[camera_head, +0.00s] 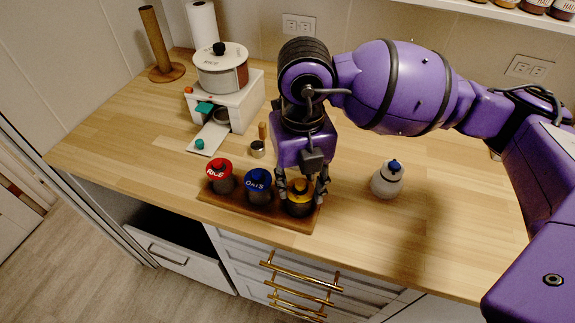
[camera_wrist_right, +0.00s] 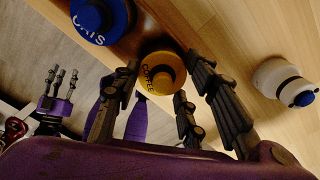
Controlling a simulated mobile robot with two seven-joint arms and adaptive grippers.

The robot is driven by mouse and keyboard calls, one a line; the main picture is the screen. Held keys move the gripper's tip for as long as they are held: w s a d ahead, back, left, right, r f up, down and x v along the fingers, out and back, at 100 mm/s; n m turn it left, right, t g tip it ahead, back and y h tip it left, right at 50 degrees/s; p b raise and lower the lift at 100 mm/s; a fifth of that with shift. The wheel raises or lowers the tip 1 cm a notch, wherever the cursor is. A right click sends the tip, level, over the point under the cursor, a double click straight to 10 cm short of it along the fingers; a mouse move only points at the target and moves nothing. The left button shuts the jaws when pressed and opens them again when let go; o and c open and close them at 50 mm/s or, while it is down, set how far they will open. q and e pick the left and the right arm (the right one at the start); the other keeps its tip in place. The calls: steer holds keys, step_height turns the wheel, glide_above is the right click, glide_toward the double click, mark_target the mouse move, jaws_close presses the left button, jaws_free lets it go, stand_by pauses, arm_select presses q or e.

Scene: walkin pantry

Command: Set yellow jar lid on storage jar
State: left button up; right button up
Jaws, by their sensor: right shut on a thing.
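The yellow jar lid (camera_head: 299,186), with a dark knob in the head view, is at the mouth of the dark storage jar (camera_head: 299,209) at the right end of a wooden tray (camera_head: 222,207). In the right wrist view the yellow lid (camera_wrist_right: 160,74) shows lettering like "COFFEE". My right gripper (camera_head: 302,190) points down, with its fingers around the lid and shut on it. I cannot tell whether the lid rests fully on the jar. My left gripper (camera_wrist_right: 60,80) shows only in the right wrist view, at the far left, fingers apart and empty.
Red-lidded (camera_head: 219,180) and blue-lidded (camera_head: 258,187) jars stand left on the tray. A white blue-topped bottle (camera_head: 387,180) stands right. The counter's right part is mostly clear.

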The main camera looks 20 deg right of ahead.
steer(key=shift+f, duration=0.1)
steer(key=o, duration=1.4)
steer(key=shift+r+p, duration=1.85)
steer(key=shift+r, duration=1.7)
arm_select(q)
steer(key=w+r+t, duration=0.1)
steer(key=w+r, duration=0.3)
steer(key=r, duration=0.2)
steer(key=shift+w+r, duration=0.2)
steer(key=shift+w, duration=0.15)
